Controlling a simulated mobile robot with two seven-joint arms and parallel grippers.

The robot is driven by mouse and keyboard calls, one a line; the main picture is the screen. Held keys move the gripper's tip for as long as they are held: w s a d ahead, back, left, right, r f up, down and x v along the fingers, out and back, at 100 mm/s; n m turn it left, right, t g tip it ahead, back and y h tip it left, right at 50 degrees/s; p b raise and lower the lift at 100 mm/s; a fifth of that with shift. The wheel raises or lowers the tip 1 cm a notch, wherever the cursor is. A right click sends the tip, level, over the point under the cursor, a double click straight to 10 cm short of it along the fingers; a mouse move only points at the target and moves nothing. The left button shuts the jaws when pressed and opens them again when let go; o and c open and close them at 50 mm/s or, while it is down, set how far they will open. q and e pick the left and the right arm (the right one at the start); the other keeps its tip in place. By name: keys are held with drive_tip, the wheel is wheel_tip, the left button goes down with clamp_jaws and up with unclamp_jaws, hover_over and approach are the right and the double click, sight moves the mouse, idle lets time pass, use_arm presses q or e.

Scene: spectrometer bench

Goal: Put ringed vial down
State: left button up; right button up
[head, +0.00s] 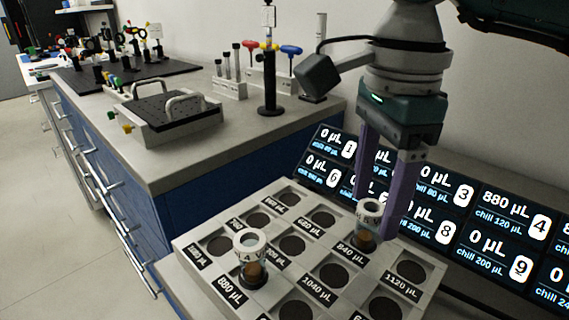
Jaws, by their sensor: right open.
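A ringed vial (364,237) with a pale ring collar and brown contents stands upright in the rack (188,243), at the hole by the 840 µL label. My right gripper (378,216) points down with its purple fingers on either side of this vial. The fingers are open, with the right one apart from the vial; the left one is partly hidden behind it. A second similar vial (253,270) with a marked white collar stands in the rack near the 880 µL label. My left gripper is not in view.
Other rack holes around the vials are empty. Display panels (485,235) with volume readings stand close behind the rack and gripper. A grey bench (180,165) at the left holds a black-topped stage (165,108), a post and hex keys.

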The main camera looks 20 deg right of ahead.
sight(375, 206)
wheel_tip(375, 206, up, 10)
idle(0.3)
drive_tip(key=shift+r, duration=0.1)
